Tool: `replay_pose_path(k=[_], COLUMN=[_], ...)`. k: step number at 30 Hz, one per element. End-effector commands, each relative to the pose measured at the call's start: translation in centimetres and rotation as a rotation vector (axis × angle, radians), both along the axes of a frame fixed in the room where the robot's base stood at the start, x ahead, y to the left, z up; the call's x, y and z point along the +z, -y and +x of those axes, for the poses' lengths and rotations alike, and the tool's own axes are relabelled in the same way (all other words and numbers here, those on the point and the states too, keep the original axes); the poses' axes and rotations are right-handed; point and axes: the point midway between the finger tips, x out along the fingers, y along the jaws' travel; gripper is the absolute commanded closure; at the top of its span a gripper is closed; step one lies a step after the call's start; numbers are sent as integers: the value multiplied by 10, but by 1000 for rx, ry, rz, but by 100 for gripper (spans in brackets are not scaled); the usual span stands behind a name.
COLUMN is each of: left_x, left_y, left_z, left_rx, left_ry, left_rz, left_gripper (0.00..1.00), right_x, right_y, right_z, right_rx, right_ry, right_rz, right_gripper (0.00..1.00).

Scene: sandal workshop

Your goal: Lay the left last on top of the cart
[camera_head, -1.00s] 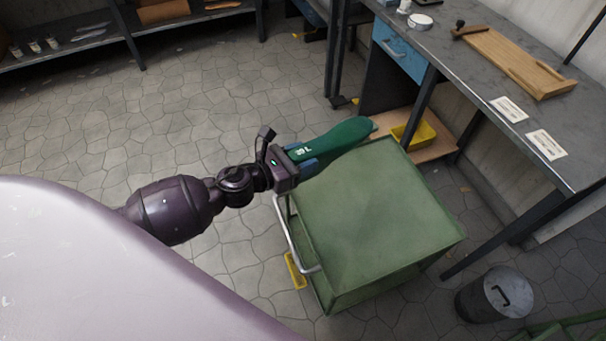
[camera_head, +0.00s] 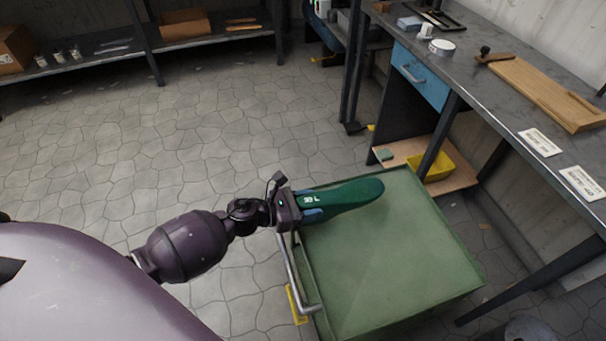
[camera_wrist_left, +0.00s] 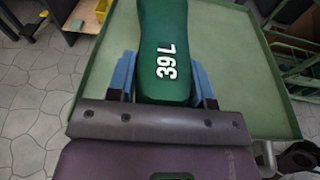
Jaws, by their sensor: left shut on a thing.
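The left last is dark green, foot-shaped and marked "39 L" in white. In the head view the left last (camera_head: 350,194) lies lengthwise over the far left part of the cart top, toe pointing right. My left gripper (camera_head: 311,203) is shut on its heel end. In the left wrist view the last (camera_wrist_left: 167,30) sits between the blue fingers (camera_wrist_left: 165,80). The green cart (camera_head: 400,255) has a flat, empty top with a raised rim and a metal handle (camera_head: 296,275) on its left side. I cannot tell whether the last touches the top. My right gripper is not in view.
A dark workbench (camera_head: 500,110) with a wooden board (camera_head: 545,92) and white cards stands right of the cart. A yellow bin (camera_head: 437,166) sits on its low shelf. Metal shelving (camera_head: 150,45) stands at the back left. The tiled floor left of the cart is clear.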

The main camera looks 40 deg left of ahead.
Motion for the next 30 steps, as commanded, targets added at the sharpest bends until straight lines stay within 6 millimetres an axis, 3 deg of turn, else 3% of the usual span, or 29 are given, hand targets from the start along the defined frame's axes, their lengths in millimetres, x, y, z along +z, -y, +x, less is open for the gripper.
replay_pose_path(k=[12,30], left_x=[3,2], left_y=[18,44], left_z=[25,57], left_rx=[0,0], left_ry=[4,3], left_rz=[-2,-2], left_gripper=[77,77], right_x=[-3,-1], right_y=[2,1], right_z=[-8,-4], right_rx=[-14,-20], right_ry=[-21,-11], right_rz=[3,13], right_gripper=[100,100])
